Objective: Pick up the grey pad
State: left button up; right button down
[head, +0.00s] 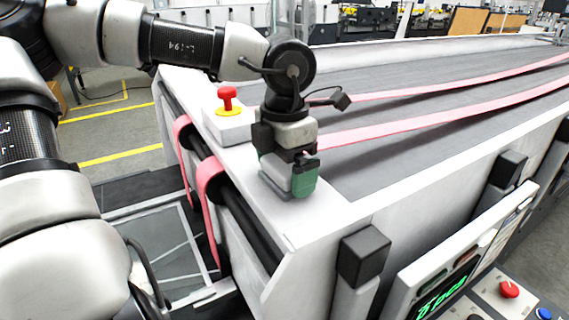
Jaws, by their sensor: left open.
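My left gripper (289,184) points down over the white corner ledge of the machine, near the belt's end. It is open; a green fingertip faces the camera. A small grey patch (265,188), which looks like the edge of the grey pad, shows on the ledge right at the foot of the gripper. The rest of it is hidden behind the gripper. I cannot tell whether the fingers touch it or stand around it. My right gripper is out of view.
A red emergency button (226,99) on a white and yellow box stands on the ledge behind the gripper. Pink belts (400,126) run over the grey conveyor. A black block (363,255) and a control panel (450,270) stand at the front.

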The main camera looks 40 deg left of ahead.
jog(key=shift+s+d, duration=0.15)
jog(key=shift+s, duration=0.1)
pick_arm(q)
jog(key=c, duration=0.6)
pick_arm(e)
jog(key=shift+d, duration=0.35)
pick_arm(q)
jog(key=shift+r, duration=0.15)
jog(key=shift+c, duration=0.2)
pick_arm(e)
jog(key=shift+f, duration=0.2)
pick_arm(q)
jog(key=shift+r+b, duration=0.25)
jog(key=shift+b, duration=0.15)
jog(key=r+b, duration=0.2)
jog(key=r, duration=0.1)
jog(key=shift+w+d+r, duration=0.2)
jog(key=shift+d+r, duration=0.05)
jog(key=shift+d, duration=0.15)
jog(key=w+d+r+b, duration=0.2)
jog(key=w+d+r, duration=0.2)
jog(key=d, duration=0.6)
notch_tip(320, 180, up, 3)
jog(key=shift+w+f, duration=0.15)
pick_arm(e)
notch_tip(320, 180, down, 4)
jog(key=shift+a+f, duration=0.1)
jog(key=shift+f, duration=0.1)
